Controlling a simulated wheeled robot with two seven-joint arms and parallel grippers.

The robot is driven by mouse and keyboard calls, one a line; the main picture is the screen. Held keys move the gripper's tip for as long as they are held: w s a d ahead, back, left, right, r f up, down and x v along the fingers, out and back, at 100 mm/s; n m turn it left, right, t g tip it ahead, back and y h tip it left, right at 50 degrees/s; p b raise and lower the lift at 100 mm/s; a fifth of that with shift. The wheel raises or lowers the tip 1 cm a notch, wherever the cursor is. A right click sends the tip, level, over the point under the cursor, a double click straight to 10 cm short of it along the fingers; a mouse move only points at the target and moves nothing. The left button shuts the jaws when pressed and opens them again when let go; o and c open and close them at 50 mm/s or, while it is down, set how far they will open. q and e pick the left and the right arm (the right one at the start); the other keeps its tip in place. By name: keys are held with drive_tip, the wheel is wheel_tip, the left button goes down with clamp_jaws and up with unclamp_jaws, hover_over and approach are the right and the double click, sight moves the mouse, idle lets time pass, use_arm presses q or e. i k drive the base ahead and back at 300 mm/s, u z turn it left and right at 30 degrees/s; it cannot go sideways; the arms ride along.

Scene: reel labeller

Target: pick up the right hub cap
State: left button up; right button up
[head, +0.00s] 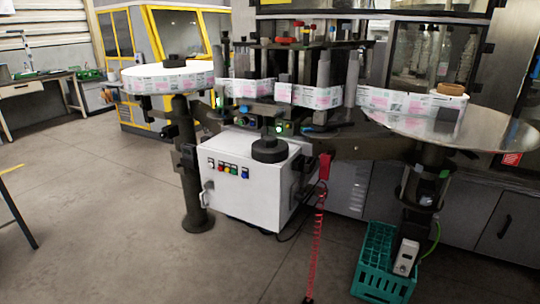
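A black round knob-like cap (269,150) sits on top of the white control cabinet (245,180), near its right front corner. It looks like a hub cap, with a wide base and a narrower top. Another dark cap (174,60) sits on the white label reel (160,77) at the left. On the right reel plate (490,127), a brown ring-shaped core (451,88) rests on a small white roll, and no black cap shows on it. Neither of my grippers is in view.
A label web (322,97) runs across the machine between the two reels. A teal crate (375,265) stands on the floor at the lower right.

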sight(269, 150)
drive_tip(key=u, duration=1.1)
drive_tip(key=i, duration=1.35)
drive_tip(key=z, duration=0.35)
